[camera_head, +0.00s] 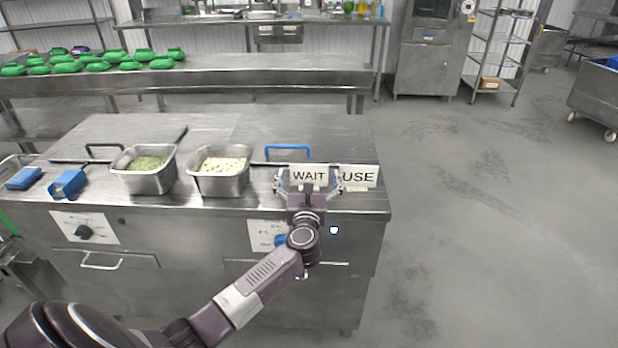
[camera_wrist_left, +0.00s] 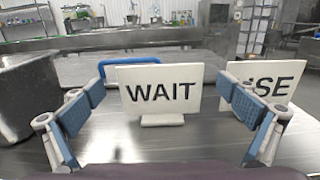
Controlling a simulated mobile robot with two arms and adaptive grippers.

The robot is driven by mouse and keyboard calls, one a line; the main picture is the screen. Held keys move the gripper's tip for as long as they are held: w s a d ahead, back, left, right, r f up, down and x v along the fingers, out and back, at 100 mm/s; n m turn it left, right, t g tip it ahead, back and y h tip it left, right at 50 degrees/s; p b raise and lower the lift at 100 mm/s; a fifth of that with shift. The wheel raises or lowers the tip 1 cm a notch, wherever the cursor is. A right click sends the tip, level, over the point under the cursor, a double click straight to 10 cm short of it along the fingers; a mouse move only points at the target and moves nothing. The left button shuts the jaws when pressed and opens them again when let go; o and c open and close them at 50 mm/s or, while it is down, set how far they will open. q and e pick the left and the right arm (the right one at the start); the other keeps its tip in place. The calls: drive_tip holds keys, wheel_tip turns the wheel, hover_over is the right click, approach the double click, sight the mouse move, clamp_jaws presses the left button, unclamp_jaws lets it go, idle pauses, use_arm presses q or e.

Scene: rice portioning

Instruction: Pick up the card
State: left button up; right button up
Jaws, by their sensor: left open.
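A white card reading "WAIT" (camera_head: 309,174) stands upright on the steel counter near its right front corner. In the left wrist view the WAIT card (camera_wrist_left: 160,90) stands on a small white foot. A second white card (camera_head: 359,176) reading "USE" is just to its right, and its left part is hidden in the left wrist view (camera_wrist_left: 276,82). My left gripper (camera_head: 308,186) is open at the WAIT card. In the left wrist view its two blue-padded fingers (camera_wrist_left: 160,106) are spread on either side of the card, apart from it. My right gripper is not in view.
Two steel pans, one with green food (camera_head: 146,181) and one with pale food (camera_head: 220,181), stand left of the cards. A blue handle (camera_head: 288,149) is behind the WAIT card. Blue objects (camera_head: 67,184) lie at the far left. The counter's right edge is close.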

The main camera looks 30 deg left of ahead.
use_arm(q)
drive_tip(key=shift+x, duration=1)
drive_tip(key=shift+f, duration=0.1)
drive_tip(key=c, duration=1)
drive_tip(key=shift+c, duration=0.2)
